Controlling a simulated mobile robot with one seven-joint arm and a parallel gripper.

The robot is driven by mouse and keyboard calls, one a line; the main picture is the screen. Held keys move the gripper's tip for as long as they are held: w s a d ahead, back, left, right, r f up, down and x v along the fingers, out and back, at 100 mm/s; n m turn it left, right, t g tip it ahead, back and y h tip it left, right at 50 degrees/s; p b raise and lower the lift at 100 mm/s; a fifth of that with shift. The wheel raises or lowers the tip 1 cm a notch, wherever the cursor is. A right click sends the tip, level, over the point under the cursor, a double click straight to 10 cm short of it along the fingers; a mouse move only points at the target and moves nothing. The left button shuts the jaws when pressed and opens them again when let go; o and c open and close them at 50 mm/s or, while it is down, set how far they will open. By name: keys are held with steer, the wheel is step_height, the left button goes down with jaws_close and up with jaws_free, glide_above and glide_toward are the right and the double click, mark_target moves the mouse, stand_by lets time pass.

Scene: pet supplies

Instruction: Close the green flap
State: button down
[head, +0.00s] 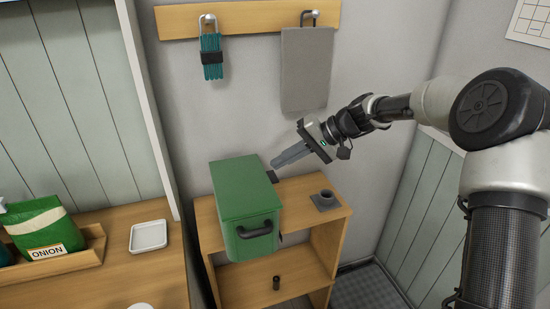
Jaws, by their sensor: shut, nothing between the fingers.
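A green box (240,187) stands on a small wooden shelf unit. Its green flap (252,238), the face with a dark handle (254,230), faces the camera. I see no clear gap at the flap's edges, but cannot tell for sure from this angle whether it is fully shut. My gripper (276,162) is shut and empty. It points down-left, just right of the box's far top corner, and appears apart from it.
The wooden shelf unit (323,225) bears a small grey holder (325,199) to the right of the box. A dark small item (276,283) sits on the lower shelf. A grey towel (306,70) and teal rope (211,57) hang behind. A white tray (148,236) lies left.

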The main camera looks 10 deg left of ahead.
mark_target(275, 175)
steer(key=shift+w+d+f+b, duration=0.15)
steer(key=shift+f+b, duration=0.2)
steer(key=shift+f, duration=0.4)
steer(key=shift+s+d+f+b, duration=0.15)
steer(key=shift+f+b, duration=0.15)
steer(key=shift+f, duration=0.45)
steer(key=shift+d+f, duration=0.1)
steer(key=shift+f, duration=0.05)
steer(key=a+r+p+v, duration=0.2)
steer(key=v, duration=1)
steer(key=s+d+r+n+t+h+p, duration=0.1)
steer(key=s+d+r+h+p, duration=0.2)
steer(key=s, duration=0.4)
steer(key=s+d+r+t+h+p, duration=0.1)
steer(key=s+d+r+h, duration=0.15)
steer(key=s+r, duration=0.35)
steer(key=s+d+r+m+t+h+p, duration=0.1)
steer(key=s+d+h, duration=0.1)
steer(key=s+d, duration=0.3)
steer(key=s+d+m+t+h+p, duration=0.1)
steer(key=s+d, duration=0.5)
steer(key=s, duration=0.8)
steer(key=shift+r+t+h+p, duration=0.4)
steer(key=shift+t+h+p, duration=0.25)
steer(key=shift+t+h, duration=0.2)
